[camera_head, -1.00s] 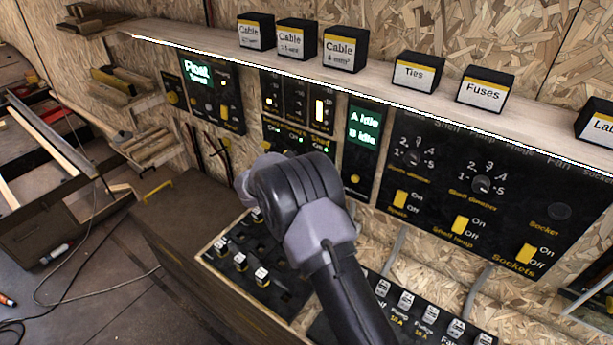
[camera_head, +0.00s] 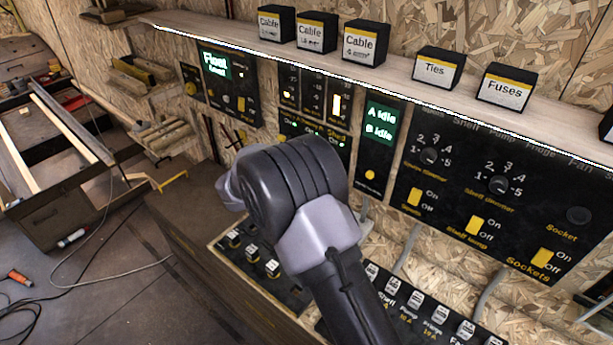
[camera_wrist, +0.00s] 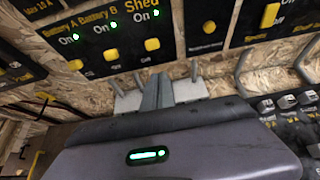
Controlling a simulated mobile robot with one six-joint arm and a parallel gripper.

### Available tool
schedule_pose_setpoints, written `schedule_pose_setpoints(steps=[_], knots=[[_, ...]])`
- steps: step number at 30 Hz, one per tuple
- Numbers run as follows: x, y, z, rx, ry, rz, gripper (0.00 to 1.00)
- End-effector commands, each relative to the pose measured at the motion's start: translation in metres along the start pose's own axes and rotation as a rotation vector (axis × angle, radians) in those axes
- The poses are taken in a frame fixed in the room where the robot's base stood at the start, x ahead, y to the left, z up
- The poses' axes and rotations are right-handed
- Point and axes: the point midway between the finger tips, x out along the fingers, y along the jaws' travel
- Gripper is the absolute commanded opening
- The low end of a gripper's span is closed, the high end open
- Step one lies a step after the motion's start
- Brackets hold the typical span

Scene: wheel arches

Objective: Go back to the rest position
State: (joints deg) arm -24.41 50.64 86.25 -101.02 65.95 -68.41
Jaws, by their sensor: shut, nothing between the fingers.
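My gripper shows in the wrist view (camera_wrist: 157,92), with its fingers together and nothing between them. It points toward the board wall just below the panel marked Battery A, Battery B and Shed (camera_wrist: 112,40), and I cannot tell the gap to the wall. In the head view my dark arm with light grey joints is bent up in front of the panels. It hides the gripper there.
A shelf (camera_head: 400,82) carries labelled boxes, including Fuses (camera_head: 507,88). Below it are the dimmer and socket panel (camera_head: 470,150) and a status display (camera_head: 380,122). A breaker tray (camera_head: 285,288) sits low by my arm. The floor at left (camera_head: 110,270) has cables.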

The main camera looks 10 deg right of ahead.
Motion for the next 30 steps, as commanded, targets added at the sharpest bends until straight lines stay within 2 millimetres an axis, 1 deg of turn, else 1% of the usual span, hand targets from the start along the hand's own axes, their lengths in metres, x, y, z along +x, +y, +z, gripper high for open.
schedule_pose_setpoints(steps=[10,11,13,14,16,17,18,19,20,21,23,24,27,30], knots=[[0.0,0.0,0.0,0.001,0.0,0.0,0.0],[0.0,-0.001,0.001,0.008,0.002,-0.002,0.0],[-0.003,-0.016,0.01,0.089,0.027,-0.028,0.0],[-0.007,-0.029,0.018,0.164,0.051,-0.051,0.0],[-0.024,-0.077,0.038,0.436,0.133,-0.134,0.0],[-0.035,-0.103,0.043,0.583,0.176,-0.182,0.0],[-0.054,-0.139,0.047,0.795,0.235,-0.25,0.0],[-0.069,-0.164,0.047,0.956,0.279,-0.302,0.0],[-0.086,-0.187,0.044,1.116,0.322,-0.355,0.0],[-0.11,-0.216,0.037,1.328,0.379,-0.426,0.0],[-0.146,-0.252,0.021,1.643,0.463,-0.536,0.0],[-0.169,-0.27,0.009,1.841,0.52,-0.608,0.0],[-0.218,-0.298,-0.025,2.26,0.655,-0.783,0.0],[-0.249,-0.309,-0.049,2.537,0.766,-0.923,0.0]])
